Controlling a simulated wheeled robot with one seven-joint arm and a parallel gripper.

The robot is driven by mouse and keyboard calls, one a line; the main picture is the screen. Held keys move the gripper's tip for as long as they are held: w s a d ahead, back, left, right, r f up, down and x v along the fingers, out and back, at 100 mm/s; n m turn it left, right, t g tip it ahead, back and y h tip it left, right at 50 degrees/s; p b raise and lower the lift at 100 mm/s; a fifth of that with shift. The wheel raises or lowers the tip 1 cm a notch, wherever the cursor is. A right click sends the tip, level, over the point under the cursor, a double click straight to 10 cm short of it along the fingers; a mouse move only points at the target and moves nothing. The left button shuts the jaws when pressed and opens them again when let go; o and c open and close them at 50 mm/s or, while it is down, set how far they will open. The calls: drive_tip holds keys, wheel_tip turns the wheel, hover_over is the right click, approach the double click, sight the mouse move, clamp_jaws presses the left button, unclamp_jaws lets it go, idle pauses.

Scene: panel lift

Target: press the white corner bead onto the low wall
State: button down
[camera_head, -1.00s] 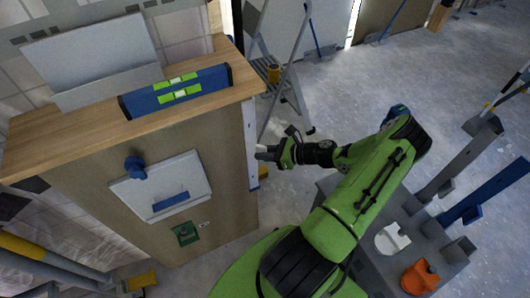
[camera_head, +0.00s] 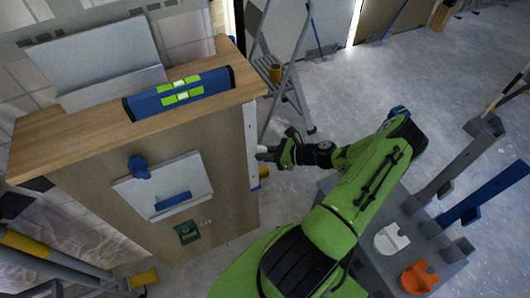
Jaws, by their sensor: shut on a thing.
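The white corner bead (camera_head: 250,125) is a narrow upright strip along the right vertical corner of the low wall (camera_head: 105,205). The low wall has a tan face and a wooden top (camera_head: 60,140). My gripper (camera_head: 263,153) is at the bead's right side, about halfway along its length, and shut on it. The fingertips are small here, and the exact grip is hard to see. The bead stands close along the corner; whether it touches all the way cannot be told.
A blue spirit level (camera_head: 180,93) and a pale panel (camera_head: 98,55) are on the wall top. A stepladder (camera_head: 291,65) stands behind. Grey bench (camera_head: 370,265) with white and orange clamps is at lower right. Floor at right back is open.

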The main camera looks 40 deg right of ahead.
drive_tip(key=shift+w+r, duration=0.15)
drive_tip(key=shift+r, duration=0.15)
drive_tip(key=c, duration=1.4)
unclamp_jaws()
drive_tip(key=shift+c, duration=0.2)
drive_tip(key=o, duration=0.5)
drive_tip(key=shift+f, duration=0.1)
drive_tip(key=p+v, duration=0.3)
drive_tip(key=v, duration=1.3)
drive_tip(key=shift+a+f, duration=0.1)
drive_tip(key=shift+f, duration=0.05)
